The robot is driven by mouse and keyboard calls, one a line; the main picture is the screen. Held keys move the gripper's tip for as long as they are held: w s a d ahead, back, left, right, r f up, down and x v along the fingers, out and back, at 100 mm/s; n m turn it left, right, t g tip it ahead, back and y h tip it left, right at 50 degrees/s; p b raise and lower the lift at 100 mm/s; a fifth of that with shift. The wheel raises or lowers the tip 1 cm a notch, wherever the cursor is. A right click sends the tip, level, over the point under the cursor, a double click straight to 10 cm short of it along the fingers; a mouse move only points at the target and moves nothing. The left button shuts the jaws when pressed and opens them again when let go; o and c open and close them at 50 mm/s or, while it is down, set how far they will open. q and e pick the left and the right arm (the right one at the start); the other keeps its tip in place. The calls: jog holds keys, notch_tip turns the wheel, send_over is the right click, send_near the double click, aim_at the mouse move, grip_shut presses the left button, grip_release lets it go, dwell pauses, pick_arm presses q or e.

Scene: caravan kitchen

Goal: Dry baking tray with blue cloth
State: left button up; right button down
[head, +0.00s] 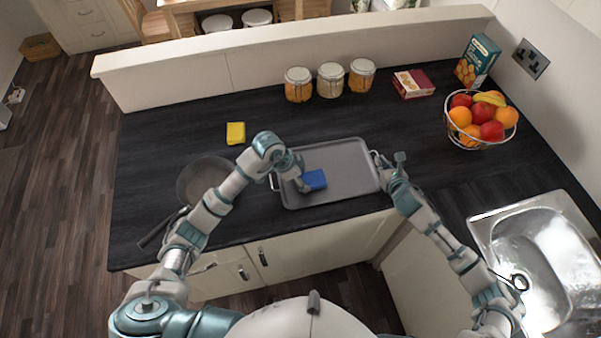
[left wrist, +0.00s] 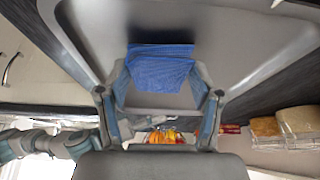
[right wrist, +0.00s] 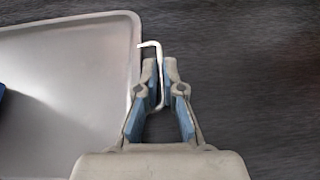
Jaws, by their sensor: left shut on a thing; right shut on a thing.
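The grey baking tray (head: 345,165) lies on the dark worktop with a thin handle at each short end. My left gripper (head: 304,184) is shut on the blue cloth (head: 315,180), over the left part of the tray. The cloth also shows between the fingers in the left wrist view (left wrist: 160,72). My right gripper (head: 380,160) is at the tray's right end, shut on its handle. In the right wrist view the fingers (right wrist: 160,80) close around the white handle (right wrist: 152,46). Whether the cloth presses on the tray is hard to tell.
A frying pan (head: 205,178) lies left of the tray, partly behind my left arm. A yellow sponge (head: 236,133) lies behind it. Several jars (head: 330,80), a red box (head: 413,84) and a fruit basket (head: 482,120) stand further back. A sink (head: 540,250) is at right.

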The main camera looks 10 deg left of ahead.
aim_at(326, 183)
pick_arm(q)
jog(key=shift+d, duration=3.4)
jog(key=shift+w+d+f, duration=0.1)
jog(key=shift+w+d, duration=2.2)
jog(key=shift+d, duration=0.2)
jog(key=shift+w+a, duration=0.35)
jog(key=shift+w, duration=0.4)
jog(key=shift+w+a, duration=0.3)
jog(key=shift+w, duration=0.45)
jog(key=shift+w+a, duration=0.35)
jog(key=shift+w, duration=0.4)
jog(key=shift+a, duration=2.75)
jog(key=shift+s+a, duration=0.1)
jog(key=shift+a, duration=0.55)
